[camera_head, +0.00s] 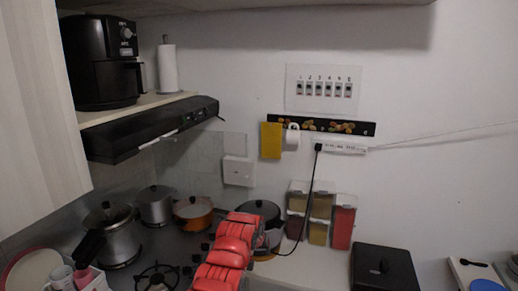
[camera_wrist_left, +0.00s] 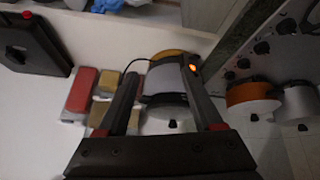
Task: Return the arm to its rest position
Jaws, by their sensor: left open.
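My left arm (camera_head: 225,258), with red links, rises from the bottom middle of the head view. My right gripper is not in view.
Spice dispensers (camera_head: 343,226) stand against the wall, right of my gripper. A black box (camera_head: 384,268) is further right. An orange pot (camera_head: 192,212) and steel pots (camera_head: 155,204) stand left. The range hood (camera_head: 150,128) juts out above. A black cable (camera_head: 311,190) hangs nearby.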

